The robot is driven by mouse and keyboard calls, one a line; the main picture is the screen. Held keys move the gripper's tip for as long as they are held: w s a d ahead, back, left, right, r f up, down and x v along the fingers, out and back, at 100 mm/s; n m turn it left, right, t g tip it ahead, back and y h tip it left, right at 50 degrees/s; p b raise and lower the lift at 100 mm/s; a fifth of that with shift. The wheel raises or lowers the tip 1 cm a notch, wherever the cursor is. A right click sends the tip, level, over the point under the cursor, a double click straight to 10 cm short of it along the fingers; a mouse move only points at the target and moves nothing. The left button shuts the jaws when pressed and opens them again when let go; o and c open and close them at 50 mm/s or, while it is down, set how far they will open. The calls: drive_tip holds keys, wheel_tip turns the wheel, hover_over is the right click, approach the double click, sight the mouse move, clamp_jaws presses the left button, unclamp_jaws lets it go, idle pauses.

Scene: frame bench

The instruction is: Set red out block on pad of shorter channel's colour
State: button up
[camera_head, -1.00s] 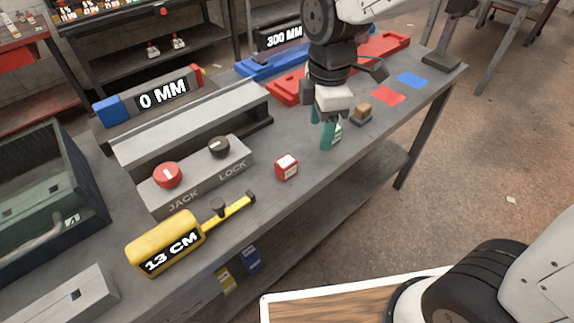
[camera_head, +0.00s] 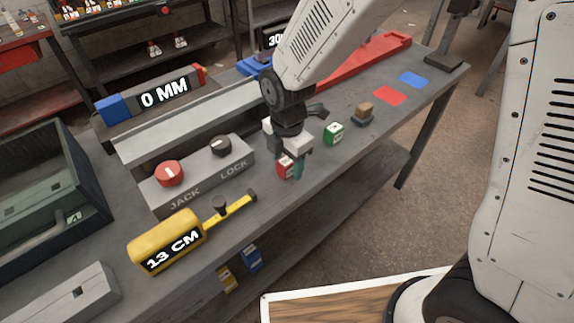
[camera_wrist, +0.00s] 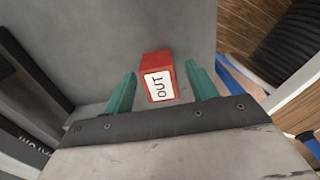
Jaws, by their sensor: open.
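The red block (camera_head: 284,169) stands on the bench, partly hidden by my gripper (camera_head: 291,172) in the head view. In the wrist view the red block (camera_wrist: 157,76) shows a white label reading OUT. My gripper's teal fingers (camera_wrist: 160,90) are open, one on either side of the block, with gaps visible; I cannot tell their exact height. A red pad (camera_head: 389,95) and a blue pad (camera_head: 411,80) lie flat at the bench's far right. A red channel (camera_head: 365,62) and a blue channel (camera_head: 252,66) lie along the back, both partly hidden by my arm.
A green block (camera_head: 333,133) and a brown block on a dark base (camera_head: 364,112) stand to the right.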

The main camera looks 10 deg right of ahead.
drive_tip(key=c, duration=1.2)
